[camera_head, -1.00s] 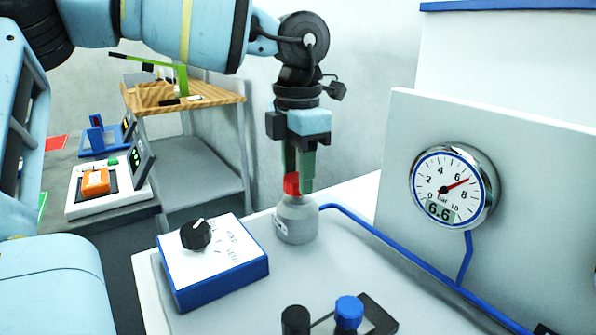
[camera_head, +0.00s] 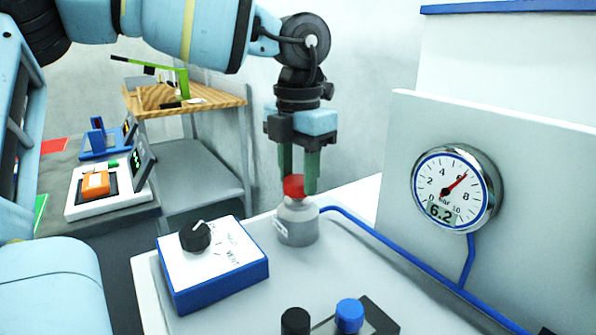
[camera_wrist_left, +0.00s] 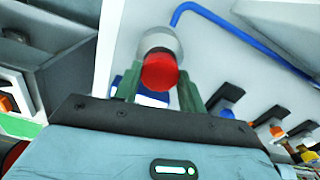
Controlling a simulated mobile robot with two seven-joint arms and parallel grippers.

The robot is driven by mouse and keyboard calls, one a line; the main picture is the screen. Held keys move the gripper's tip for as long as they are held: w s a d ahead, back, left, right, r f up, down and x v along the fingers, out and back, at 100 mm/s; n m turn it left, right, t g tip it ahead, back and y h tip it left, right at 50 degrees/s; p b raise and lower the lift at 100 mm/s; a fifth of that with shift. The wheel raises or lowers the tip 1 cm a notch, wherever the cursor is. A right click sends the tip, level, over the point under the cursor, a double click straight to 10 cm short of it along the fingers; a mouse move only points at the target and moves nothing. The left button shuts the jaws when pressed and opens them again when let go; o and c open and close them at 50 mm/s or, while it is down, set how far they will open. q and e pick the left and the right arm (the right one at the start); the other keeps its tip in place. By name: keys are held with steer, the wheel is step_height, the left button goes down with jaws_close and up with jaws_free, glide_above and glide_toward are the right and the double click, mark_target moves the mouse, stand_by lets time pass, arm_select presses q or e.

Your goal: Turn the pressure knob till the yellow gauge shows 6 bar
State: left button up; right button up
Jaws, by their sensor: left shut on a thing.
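The pressure knob (camera_head: 293,187) is a red cap on top of a grey cylindrical regulator (camera_head: 297,222). My left gripper (camera_head: 299,189) points straight down over it and is shut on the knob, with one green finger on each side. The knob also shows between the fingers in the left wrist view (camera_wrist_left: 159,72). The gauge (camera_head: 450,188) is on the white panel at right. It has a white face, a blue ring and a chrome rim; I see no yellow on it. Its display reads 6.2 and its red needle points near 6. My right gripper is not in view.
A blue hose (camera_head: 400,247) runs from the regulator to the gauge. A blue and white box with a black dial (camera_head: 196,236) stands left of the regulator. Black and blue knobs (camera_head: 349,313) are at the front. A wooden-topped stand (camera_head: 215,94) is behind left.

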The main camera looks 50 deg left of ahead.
mark_target(297, 180)
arm_select(q)
steer(key=o, duration=1)
steer(key=shift+c, duration=0.2)
step_height(297, 180, up, 8)
steer(key=shift+f+p, duration=0.1)
steer(key=shift+p, duration=0.4)
steer(key=shift+s, duration=0.1)
